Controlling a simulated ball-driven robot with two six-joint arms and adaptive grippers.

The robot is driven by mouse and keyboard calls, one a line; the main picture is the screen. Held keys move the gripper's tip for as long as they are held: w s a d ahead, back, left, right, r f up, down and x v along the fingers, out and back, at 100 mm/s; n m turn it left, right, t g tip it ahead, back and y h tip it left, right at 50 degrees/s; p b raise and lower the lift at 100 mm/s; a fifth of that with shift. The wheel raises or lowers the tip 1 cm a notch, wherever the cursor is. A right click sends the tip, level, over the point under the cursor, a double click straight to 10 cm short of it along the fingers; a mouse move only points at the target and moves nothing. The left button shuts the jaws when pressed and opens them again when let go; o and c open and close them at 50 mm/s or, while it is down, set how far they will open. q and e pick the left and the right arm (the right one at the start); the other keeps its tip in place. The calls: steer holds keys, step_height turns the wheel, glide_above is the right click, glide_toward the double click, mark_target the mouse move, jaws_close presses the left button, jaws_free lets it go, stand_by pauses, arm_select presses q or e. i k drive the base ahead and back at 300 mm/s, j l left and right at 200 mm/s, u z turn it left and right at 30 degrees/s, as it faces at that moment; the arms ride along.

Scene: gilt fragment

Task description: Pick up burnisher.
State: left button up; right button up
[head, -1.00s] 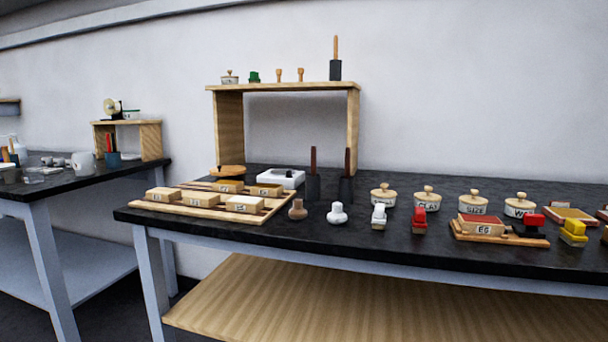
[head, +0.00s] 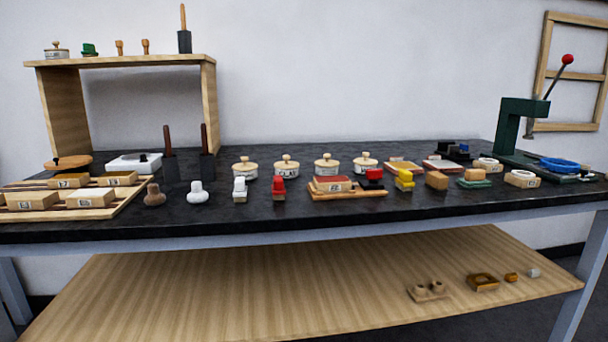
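I cannot tell for sure which thing is the burnisher. Two dark upright holders stand on the black bench, each with a brown stick-like handle rising from it: the left one (head: 170,168) and the right one (head: 207,166). Another dark holder (head: 184,42) with a lighter wooden handle stands on top of the wooden shelf. Two small wooden knobs, one left (head: 120,48) and one right (head: 145,47), also stand on that shelf. A brown knob-shaped piece (head: 154,195) and a white one (head: 197,193) stand near the bench's front edge. Neither of my grippers shows.
The black bench (head: 330,220) spans the view. Wooden blocks on a board (head: 118,205) lie at left. Lidded pots, including one pot (head: 245,170), and small coloured blocks fill the middle. A green press (head: 512,130) stands at right. A wooden lower shelf (head: 250,290) is mostly bare.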

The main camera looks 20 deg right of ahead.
mark_target(167, 139)
steer(key=z, duration=0.3)
steer(key=i+j+z, duration=0.1)
steer(key=j+z, duration=0.2)
steer(key=i+j+z, duration=0.1)
steer(key=j+z, duration=0.55)
steer(key=i, duration=0.05)
